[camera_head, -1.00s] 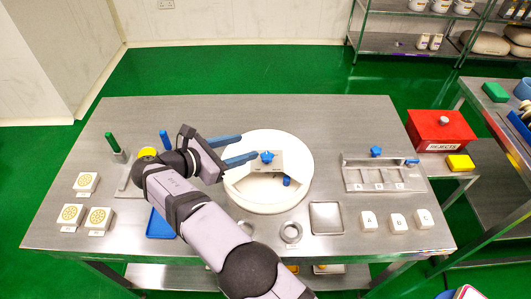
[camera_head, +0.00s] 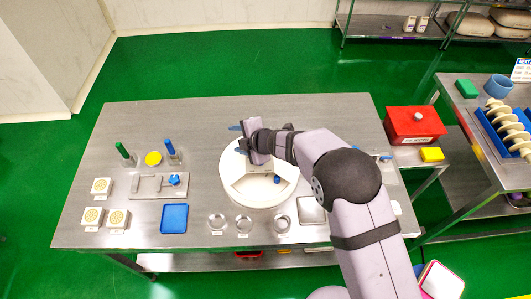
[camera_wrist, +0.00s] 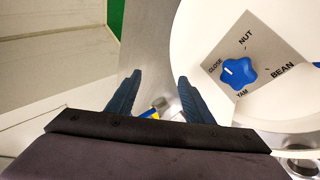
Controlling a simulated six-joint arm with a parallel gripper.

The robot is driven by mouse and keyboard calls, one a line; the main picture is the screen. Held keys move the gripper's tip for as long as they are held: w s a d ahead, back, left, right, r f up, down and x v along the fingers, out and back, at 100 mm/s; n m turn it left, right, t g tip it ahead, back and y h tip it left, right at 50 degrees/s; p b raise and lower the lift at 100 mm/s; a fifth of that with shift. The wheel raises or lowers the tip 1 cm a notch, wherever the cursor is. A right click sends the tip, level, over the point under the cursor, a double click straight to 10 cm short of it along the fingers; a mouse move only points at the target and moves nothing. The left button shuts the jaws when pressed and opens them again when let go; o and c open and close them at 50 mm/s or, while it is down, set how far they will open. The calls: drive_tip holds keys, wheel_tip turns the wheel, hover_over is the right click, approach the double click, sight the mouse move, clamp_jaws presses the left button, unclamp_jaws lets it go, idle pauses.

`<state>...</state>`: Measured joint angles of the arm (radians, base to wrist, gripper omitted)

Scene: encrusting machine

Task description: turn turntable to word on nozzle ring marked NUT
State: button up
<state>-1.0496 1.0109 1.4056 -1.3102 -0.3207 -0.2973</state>
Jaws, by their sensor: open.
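The white round turntable (camera_head: 229,188) stands at the middle of the table, with a grey plate on it. In the wrist view the plate (camera_wrist: 252,35) carries a blue lobed knob (camera_wrist: 238,72) ringed by the words CLOSE, NUT, BEAN and YAM. A pale mark on the knob seems to face CLOSE; NUT is above it. My gripper (camera_wrist: 160,80) is open and empty, its two dark blue fingers left of the knob and apart from it. In the head view my gripper (camera_head: 236,139) is over the turntable's far-left part, and my wrist hides much of the plate.
Several grey rings (camera_head: 217,221) lie along the front edge, right of a blue tray (camera_head: 174,219). A fixture with a blue knob (camera_head: 174,180) and several white patterned blocks (camera_head: 101,186) are at left. A red box (camera_head: 415,123) stands beyond the table's right edge.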

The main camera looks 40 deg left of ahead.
drive_tip(key=d+m+g, duration=0.1)
drive_tip(key=d, duration=0.1)
drive_tip(key=d+r+m, duration=0.1)
drive_tip(key=s+d+m+g+y, duration=0.1)
drive_tip(key=d, duration=0.1)
drive_tip(key=shift+d+r+g+p, duration=0.3)
drive_tip(key=shift+d+p, duration=0.05)
drive_tip(key=w+d+f+m+y+b, duration=0.2)
drive_tip(key=w+d+m+y+b, duration=0.1)
drive_tip(key=d+m, duration=0.75)
drive_tip(key=shift+n, duration=0.55)
drive_tip(key=shift+f+p+x, duration=0.2)
drive_tip(key=shift+p+x, duration=0.45)
drive_tip(key=shift+x, duration=0.95)
drive_tip(key=shift+f+p+x, duration=0.2)
drive_tip(key=shift+p+x, duration=0.4)
drive_tip(key=shift+x, duration=0.95)
drive_tip(key=shift+d, duration=0.15)
clamp_jaws()
